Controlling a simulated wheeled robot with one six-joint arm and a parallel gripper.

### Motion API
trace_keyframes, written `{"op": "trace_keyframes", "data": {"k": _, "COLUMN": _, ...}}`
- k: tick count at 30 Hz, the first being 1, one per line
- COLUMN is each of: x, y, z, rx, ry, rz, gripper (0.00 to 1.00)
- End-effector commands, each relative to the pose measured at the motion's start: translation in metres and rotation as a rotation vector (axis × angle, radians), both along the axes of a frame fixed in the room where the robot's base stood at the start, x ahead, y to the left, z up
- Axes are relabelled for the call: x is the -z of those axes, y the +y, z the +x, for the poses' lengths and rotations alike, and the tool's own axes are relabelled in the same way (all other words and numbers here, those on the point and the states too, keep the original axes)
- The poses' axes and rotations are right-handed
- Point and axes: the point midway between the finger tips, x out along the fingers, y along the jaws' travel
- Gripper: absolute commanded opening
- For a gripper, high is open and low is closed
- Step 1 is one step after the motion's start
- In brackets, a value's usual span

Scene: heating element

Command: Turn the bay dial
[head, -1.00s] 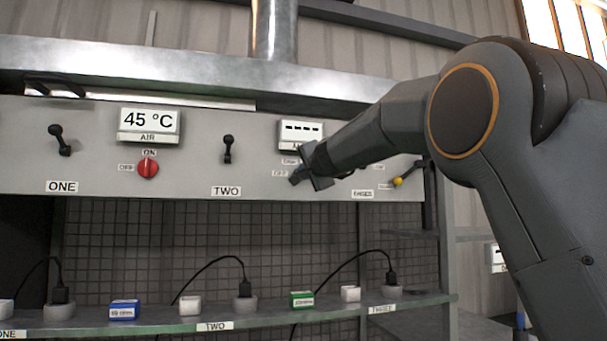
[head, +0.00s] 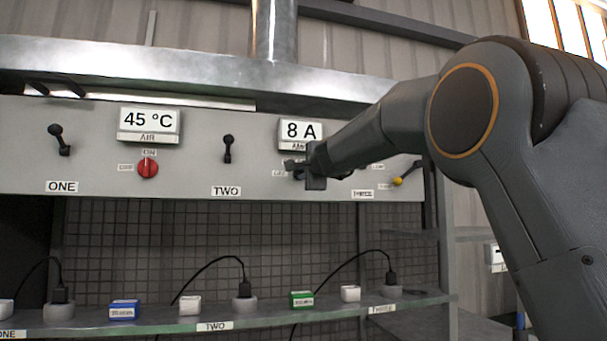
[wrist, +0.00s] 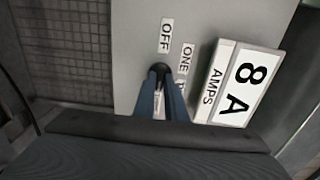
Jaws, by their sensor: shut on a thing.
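The bay dial (wrist: 160,68) is a small dark knob in the wrist view, with the labels OFF and ONE beside it and another label partly hidden. My gripper (wrist: 163,88) is shut on the dial, its two blue-grey fingers close together on it. In the head view my gripper (head: 298,170) reaches the panel just under the AMPS display (head: 301,131), which reads 8 A. The display also shows in the wrist view (wrist: 237,84). The dial is mostly hidden behind the gripper in the head view, and I cannot tell exactly where it points.
A shelf (head: 270,318) below holds small blocks and plugged cables.

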Motion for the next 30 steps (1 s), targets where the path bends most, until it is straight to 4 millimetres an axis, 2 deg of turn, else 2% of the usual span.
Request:
{"op": "trace_keyframes", "data": {"k": 6, "x": 0.001, "y": 0.0, "z": 0.0, "rx": 0.0, "ry": 0.002, "rz": 0.002, "gripper": 0.0}}
{"op": "trace_keyframes", "data": {"k": 7, "x": 0.001, "y": 0.0, "z": 0.0, "rx": 0.0, "ry": 0.002, "rz": 0.002, "gripper": 0.13}}
{"op": "trace_keyframes", "data": {"k": 10, "x": 0.001, "y": 0.0, "z": 0.0, "rx": 0.0, "ry": 0.001, "rz": 0.001, "gripper": 0.29}}
{"op": "trace_keyframes", "data": {"k": 22, "x": 0.0, "y": -0.001, "z": -0.004, "rx": 0.0, "ry": 0.0, "rz": 0.0, "gripper": 0.3}}
{"op": "trace_keyframes", "data": {"k": 30, "x": 0.001, "y": -0.011, "z": -0.036, "rx": 0.0, "ry": -0.001, "rz": 0.0, "gripper": 0.3}}
